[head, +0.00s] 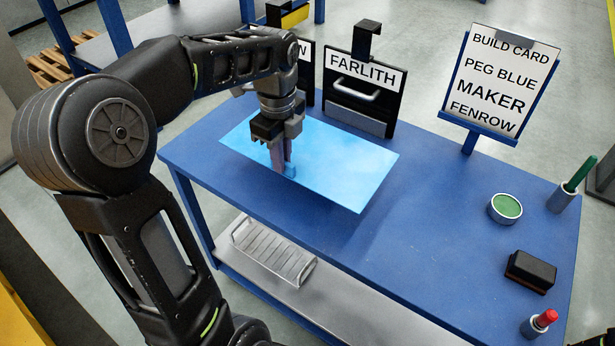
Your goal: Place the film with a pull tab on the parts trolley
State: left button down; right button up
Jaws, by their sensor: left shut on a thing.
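The film (345,165) is a light-blue, glossy rectangular sheet over the left half of the blue trolley top (430,215). Its front right corner seems to stand a little off the surface, with a darker patch below it. My left gripper (283,170) points down at the film's front left part. It is shut on a small blue tab (291,171), which its fingers mostly hide. I cannot tell whether the film is fully clear of the top.
A FARLITH holder (362,85) and another partly hidden one stand behind the film. A build card (492,80) stands at the back right. A green tin (506,208), black block (530,271), red-tipped item (541,322) and green-handled cup (564,197) line the right side.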

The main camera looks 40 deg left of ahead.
pick_arm(q)
jog(key=shift+f, duration=3.15)
jog(key=shift+f, duration=1.85)
jog(key=shift+f, duration=0.25)
jog(key=c, duration=1.5)
grip_release()
jog(key=shift+r, duration=0.1)
jog(key=shift+r, duration=0.1)
notch_tip(320, 180, up, 12)
jog(key=shift+r, duration=0.1)
